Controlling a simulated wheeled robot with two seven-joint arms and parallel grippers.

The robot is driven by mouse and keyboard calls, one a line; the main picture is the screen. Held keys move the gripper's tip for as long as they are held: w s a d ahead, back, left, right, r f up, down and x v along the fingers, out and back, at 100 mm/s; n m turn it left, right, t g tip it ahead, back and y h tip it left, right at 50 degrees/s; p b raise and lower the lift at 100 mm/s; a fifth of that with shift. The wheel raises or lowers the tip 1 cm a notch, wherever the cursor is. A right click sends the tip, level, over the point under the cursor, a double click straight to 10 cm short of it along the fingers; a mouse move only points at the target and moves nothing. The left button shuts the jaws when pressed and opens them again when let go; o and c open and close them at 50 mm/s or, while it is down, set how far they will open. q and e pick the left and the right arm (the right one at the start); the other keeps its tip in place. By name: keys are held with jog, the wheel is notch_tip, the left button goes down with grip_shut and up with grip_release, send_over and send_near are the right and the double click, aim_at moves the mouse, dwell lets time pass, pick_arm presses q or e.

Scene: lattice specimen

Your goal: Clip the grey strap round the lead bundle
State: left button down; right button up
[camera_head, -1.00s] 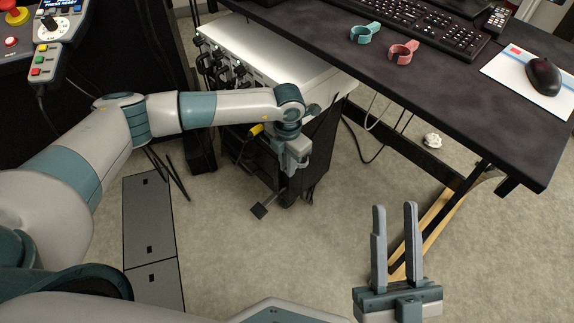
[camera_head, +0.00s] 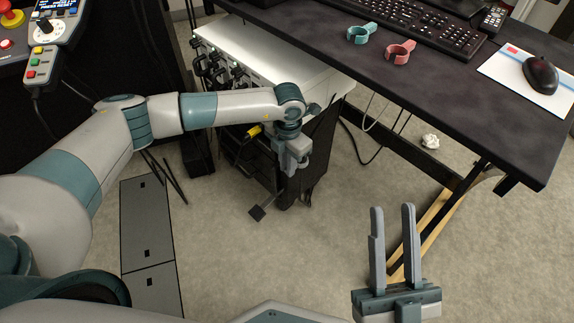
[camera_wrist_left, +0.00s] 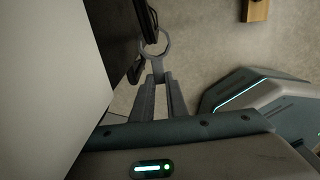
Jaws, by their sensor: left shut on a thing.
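My left gripper (camera_wrist_left: 157,98) is shut on the tail of the grey strap (camera_wrist_left: 158,68) in the left wrist view. The strap's round loop extends beyond the fingertips. Dark leads (camera_wrist_left: 151,22) meet the loop at its upper left; whether they lie inside it or only overlap it I cannot tell. In the head view my left gripper (camera_head: 291,165) is low beside the white-topped equipment unit (camera_head: 270,55), and the strap is not clearly visible there. My right gripper (camera_head: 393,245) is open and empty, its two fingers apart above the floor.
A teal clip (camera_head: 359,35) and a pink clip (camera_head: 400,51) lie on the dark desk (camera_head: 450,100) with a keyboard (camera_head: 437,27) and mouse (camera_head: 541,74). Loose cables hang under the desk. Crumpled paper (camera_head: 430,141) is on the floor. Floor between my grippers is clear.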

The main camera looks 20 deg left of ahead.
pick_arm(q)
jog(key=shift+w+d, duration=0.1)
jog(key=shift+w, duration=0.05)
jog(key=c, duration=1.2)
grip_release()
jog(key=shift+r, duration=0.15)
jog(key=shift+r+p, duration=1.75)
jog(key=shift+r, duration=0.6)
notch_tip(320, 180, up, 8)
jog(key=p, duration=0.1)
jog(key=shift+f, duration=0.25)
